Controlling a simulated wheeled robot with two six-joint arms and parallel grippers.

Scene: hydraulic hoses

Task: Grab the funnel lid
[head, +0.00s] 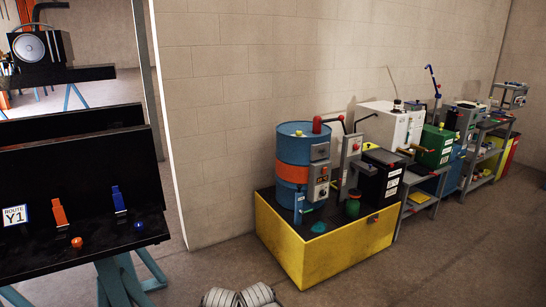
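I cannot make out a funnel or its lid for certain at this distance. A blue drum (294,145) with an orange band stands upright on a yellow spill pallet (320,262). A small red rounded piece (317,125) and a small yellow piece (298,133) are on the drum's top. A dark green rounded piece (352,207) and a small teal-green piece (318,227) are on the pallet in front of the drum. Neither of my grippers is in view.
A black sloped board (90,190) with a ROUTE Y1 sign (15,215) stands at left on teal legs. Grey ribbed shapes (240,297) show at the bottom edge, unclear. Grey shelves (420,190) with machines line the wall at right. The floor at right front is clear.

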